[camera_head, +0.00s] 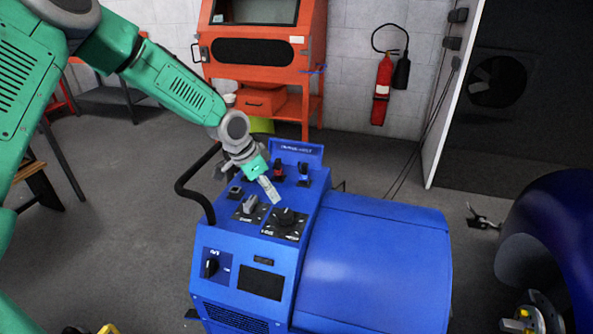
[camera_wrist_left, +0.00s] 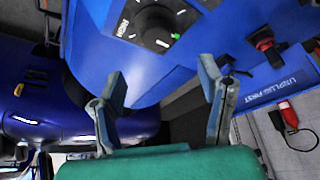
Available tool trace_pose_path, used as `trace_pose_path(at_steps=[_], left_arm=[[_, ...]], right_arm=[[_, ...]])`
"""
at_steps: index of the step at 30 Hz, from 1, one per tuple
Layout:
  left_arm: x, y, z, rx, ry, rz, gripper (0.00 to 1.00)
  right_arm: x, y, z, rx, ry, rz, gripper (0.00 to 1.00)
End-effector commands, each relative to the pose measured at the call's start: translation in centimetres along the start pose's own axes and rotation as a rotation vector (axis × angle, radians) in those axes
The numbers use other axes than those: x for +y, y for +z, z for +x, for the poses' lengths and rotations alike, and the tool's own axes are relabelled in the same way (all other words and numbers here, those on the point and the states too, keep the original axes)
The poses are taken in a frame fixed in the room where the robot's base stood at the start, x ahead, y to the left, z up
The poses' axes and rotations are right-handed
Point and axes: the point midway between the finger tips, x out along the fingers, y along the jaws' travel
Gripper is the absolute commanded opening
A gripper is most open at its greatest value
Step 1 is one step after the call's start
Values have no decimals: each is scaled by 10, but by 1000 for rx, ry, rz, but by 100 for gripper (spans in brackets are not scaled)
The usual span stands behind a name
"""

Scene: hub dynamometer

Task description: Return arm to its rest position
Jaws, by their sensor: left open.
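My left arm (camera_head: 175,85), green with grey joints, reaches in from the upper left of the head view to the blue dynamometer console. My left gripper (camera_head: 270,190) hangs over the console's top panel, close to the knobs there. In the left wrist view its two fingers (camera_wrist_left: 163,78) stand wide apart with nothing between them. A black round dial (camera_wrist_left: 155,25) on the blue panel lies beyond the fingertips. Whether a finger touches the panel cannot be told. My right gripper is in neither view.
The blue console (camera_head: 235,250) carries several knobs and switches, with a black curved handle (camera_head: 188,190) at its left. A blue drum housing (camera_head: 375,260) adjoins it. A blue car (camera_head: 545,235) is at right.

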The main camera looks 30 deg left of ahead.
Motion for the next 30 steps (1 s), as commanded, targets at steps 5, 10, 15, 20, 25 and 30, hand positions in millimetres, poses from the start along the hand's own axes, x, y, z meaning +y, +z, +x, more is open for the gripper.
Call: trace_pose_path(at_steps=[5, 10, 15, 20, 25, 30], left_arm=[[1, 0, 1, 0, 0, 0, 62], [33, 12, 27, -15, 34, -21, 62], [120, 60, 90, -68, 105, -121, 62], [205, 140, 135, -158, 116, -267, 62], [264, 238, 148, -266, 35, -405, 62], [284, 302, 137, -325, -76, -470, 62]], right_arm=[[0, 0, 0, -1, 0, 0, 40], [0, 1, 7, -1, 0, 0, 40], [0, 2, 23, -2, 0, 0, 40], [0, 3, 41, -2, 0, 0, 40], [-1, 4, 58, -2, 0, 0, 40], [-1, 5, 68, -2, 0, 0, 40]])
